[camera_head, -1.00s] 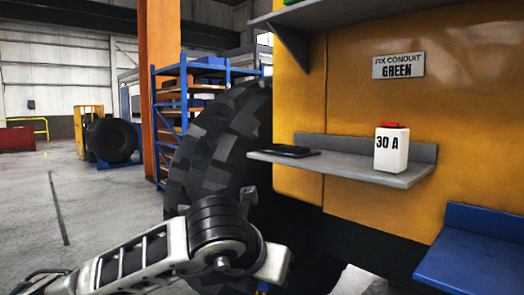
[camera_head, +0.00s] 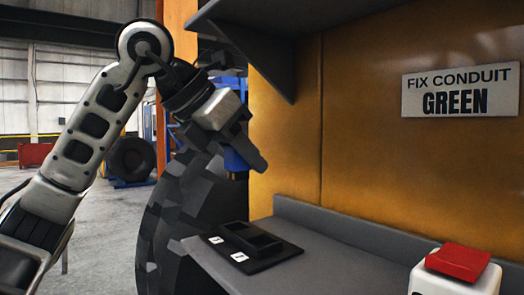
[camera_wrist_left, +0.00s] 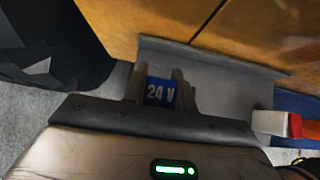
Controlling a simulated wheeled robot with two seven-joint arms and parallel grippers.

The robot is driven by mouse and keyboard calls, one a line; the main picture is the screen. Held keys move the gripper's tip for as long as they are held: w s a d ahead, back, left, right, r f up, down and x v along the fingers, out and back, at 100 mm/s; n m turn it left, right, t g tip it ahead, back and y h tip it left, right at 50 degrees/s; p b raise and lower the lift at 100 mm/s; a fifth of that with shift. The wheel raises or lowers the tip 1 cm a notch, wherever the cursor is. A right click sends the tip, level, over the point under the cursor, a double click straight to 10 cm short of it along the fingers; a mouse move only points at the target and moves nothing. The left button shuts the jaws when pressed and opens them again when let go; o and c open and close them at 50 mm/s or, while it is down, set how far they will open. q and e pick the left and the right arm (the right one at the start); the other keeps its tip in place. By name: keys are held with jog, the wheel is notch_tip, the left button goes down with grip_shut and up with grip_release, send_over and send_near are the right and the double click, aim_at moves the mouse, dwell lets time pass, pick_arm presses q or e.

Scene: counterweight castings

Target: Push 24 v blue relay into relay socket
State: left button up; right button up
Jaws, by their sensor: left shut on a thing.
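My left gripper (camera_head: 246,160) is up beside the left end of the grey shelf, above the height of the socket. In the left wrist view its fingers (camera_wrist_left: 161,88) are shut on the blue relay (camera_wrist_left: 160,92), whose face reads "24 V". In the head view the blue relay (camera_head: 234,160) shows partly behind the finger. The black relay socket (camera_head: 252,247) lies on the shelf, with an open recess and two small white labels. The relay is apart from it. I do not make out the socket in the left wrist view. My right gripper is not in view.
The grey shelf (camera_head: 330,262) has free room right of the socket. A white box with a red top (camera_head: 458,275) stands at its right. An upper shelf (camera_head: 270,30) and its bracket overhang. A yellow panel with a "FIX CONDUIT GREEN" sign (camera_head: 460,90) stands behind. A large tyre (camera_head: 165,235) is at left.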

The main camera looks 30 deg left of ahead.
aim_at(232, 179)
pick_arm(q)
jog(key=shift+s, duration=0.35)
jog(key=shift+f+b, duration=0.4)
jog(key=shift+f, duration=0.15)
notch_tip(232, 179, down, 4)
jog(key=b, duration=0.3)
jog(key=shift+f+b, duration=0.35)
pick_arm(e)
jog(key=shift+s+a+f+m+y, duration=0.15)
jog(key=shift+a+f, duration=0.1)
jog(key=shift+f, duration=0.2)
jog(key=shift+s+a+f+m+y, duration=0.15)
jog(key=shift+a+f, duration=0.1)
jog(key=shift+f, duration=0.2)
pick_arm(q)
jog(key=shift+p, duration=0.4)
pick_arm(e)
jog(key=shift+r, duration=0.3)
pick_arm(q)
jog(key=shift+f+b, duration=1.05)
jog(key=shift+f, duration=0.25)
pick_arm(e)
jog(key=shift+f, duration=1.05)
